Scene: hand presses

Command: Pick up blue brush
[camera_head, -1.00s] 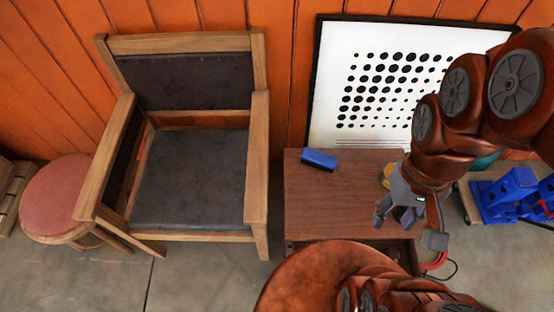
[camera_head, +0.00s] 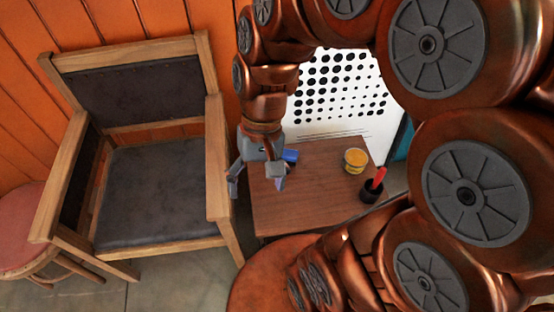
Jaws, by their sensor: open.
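The blue brush (camera_head: 291,156) lies on the back left part of the small wooden table (camera_head: 310,205). Only its right end shows, as my gripper covers the rest. My gripper (camera_head: 257,186) hangs pointing down over the table's left edge, in front of the brush, with its grey fingers spread apart and nothing between them. I cannot tell how high the fingertips are above the tabletop or whether they touch the brush.
A yellow-topped container (camera_head: 355,160) and a black cup with a red item (camera_head: 371,190) stand at the table's right. A wooden armchair (camera_head: 160,190) stands close on the left. A dotted white board (camera_head: 338,95) leans behind. The table's middle is clear.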

